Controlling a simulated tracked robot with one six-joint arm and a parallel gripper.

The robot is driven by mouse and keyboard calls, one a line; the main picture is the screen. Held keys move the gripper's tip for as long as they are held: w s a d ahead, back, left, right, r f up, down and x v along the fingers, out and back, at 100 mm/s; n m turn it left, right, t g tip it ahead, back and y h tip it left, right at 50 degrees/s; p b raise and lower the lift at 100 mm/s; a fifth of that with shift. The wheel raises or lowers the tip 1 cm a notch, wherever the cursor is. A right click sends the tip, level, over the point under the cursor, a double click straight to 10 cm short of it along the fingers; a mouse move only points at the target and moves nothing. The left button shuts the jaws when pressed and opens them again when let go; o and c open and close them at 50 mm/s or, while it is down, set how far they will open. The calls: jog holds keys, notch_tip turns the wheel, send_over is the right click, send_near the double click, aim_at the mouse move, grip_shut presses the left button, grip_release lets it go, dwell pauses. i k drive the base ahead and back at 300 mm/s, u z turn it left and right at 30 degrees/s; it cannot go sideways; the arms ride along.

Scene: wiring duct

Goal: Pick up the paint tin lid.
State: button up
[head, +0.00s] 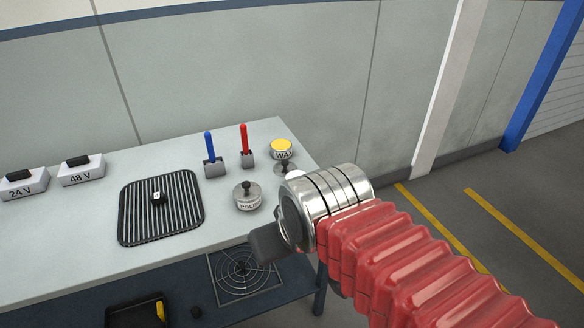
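A small metal lid with a dark knob (286,167) lies near the table's right edge, partly hidden by my arm. Just behind it stands an open tin (281,149) with yellow contents and a label reading "WA". A second tin (248,197) to the left has a metal lid with a dark knob on top; its label seems to begin "POL". I cannot read the word paint on either. My gripper (268,244) shows as a dark piece below the silver wrist, over the table's front right edge. It is apart from the lids, and its opening is hidden.
Blue (209,146) and red (244,138) levers stand left of the tins. A black ribbed mat (133,212) carries a small dark item. Boxes marked 24 V (22,184) and 48 V (81,172) sit far left. A lower shelf holds a dark tray (122,318). The table's front left is clear.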

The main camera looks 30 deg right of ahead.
aim_at(282, 168)
jog(key=u, duration=0.05)
jog(key=i, duration=1)
jog(key=z, duration=0.05)
